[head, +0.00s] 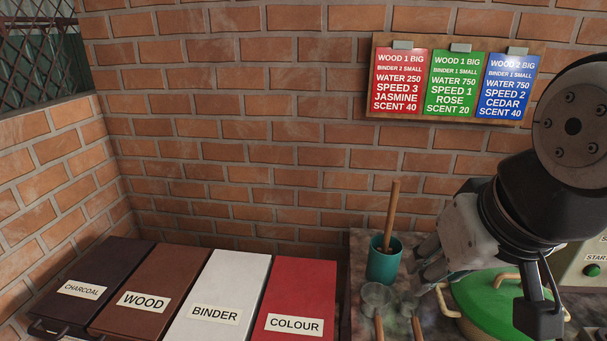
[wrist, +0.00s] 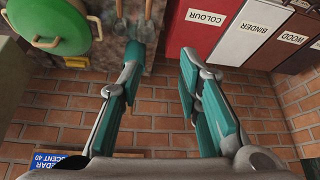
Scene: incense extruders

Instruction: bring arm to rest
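My gripper (head: 428,264) hangs at the right of the head view, in front of the brick wall and above the stone counter. In the wrist view my gripper (wrist: 168,55) has its two teal-padded fingers apart with nothing between them. The head view shows the fingers from the side, close to the teal cup and the green lid. I cannot tell from it how far above the counter they are.
A teal cup (head: 384,262) with a wooden stick stands left of my gripper. Scoops (head: 376,298) lie in front. A green-lidded pot (head: 490,305) is at right. Lidded bins, including a red COLOUR bin (head: 302,290), line the left. Recipe cards (head: 455,84) hang on the wall.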

